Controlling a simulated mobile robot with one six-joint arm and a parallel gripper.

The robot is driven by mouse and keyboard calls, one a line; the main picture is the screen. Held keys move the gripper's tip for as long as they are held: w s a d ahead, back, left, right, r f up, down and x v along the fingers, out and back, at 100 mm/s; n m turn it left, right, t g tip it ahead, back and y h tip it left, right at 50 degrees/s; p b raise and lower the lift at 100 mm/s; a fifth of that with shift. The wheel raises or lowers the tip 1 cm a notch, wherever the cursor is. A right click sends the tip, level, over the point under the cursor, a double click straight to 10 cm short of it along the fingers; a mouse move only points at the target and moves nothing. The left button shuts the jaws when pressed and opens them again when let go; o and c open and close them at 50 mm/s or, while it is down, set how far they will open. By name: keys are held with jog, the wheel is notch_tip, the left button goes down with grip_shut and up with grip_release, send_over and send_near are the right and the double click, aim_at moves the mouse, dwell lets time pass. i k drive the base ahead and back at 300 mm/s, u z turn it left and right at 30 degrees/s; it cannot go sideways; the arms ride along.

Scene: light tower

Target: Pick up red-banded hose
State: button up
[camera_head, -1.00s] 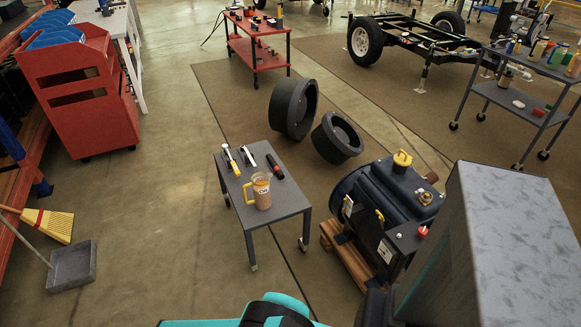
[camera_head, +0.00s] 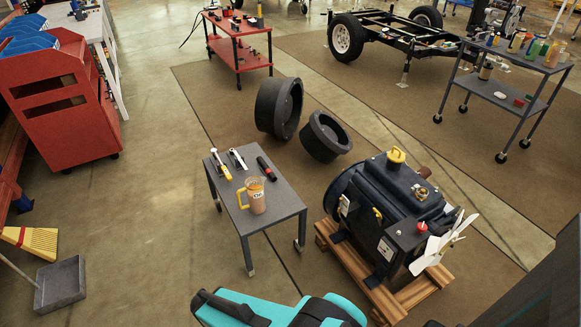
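A short dark hose with a red band (camera_head: 266,168) lies on top of a small grey table (camera_head: 283,207) in the head view, near the table's far right edge. The red shows near its lower end. Nothing is touching it from above. Teal and black parts of my arm show at the bottom edge of the view, nearer than the table. My gripper's fingertips cannot be made out in this view.
Open floor lies to the left.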

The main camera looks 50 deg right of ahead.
aim_at(271, 174)
jog(key=u, duration=0.95)
jog(key=k, duration=0.1)
jog(key=z, duration=1.95)
jog(key=i, duration=1.1)
jog(key=u, duration=0.8)
